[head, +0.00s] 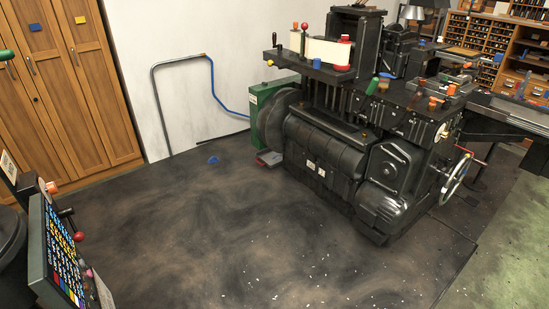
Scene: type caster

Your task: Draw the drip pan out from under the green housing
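The green housing (262,122) stands at the left end of the black casting machine, beside a grey round wheel or disc. A small flat pan (269,158), grey with a reddish edge, lies low at the foot of the housing and sticks out a little at the front. I take it to be the drip pan; the rest of it is hidden under the housing and machine. Neither of my grippers shows in the head view.
The black machine (325,155) fills the centre right, with a handwheel (456,180) at its right. A colourful panel (62,255) stands at lower left. The floor before the pan is mostly clear.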

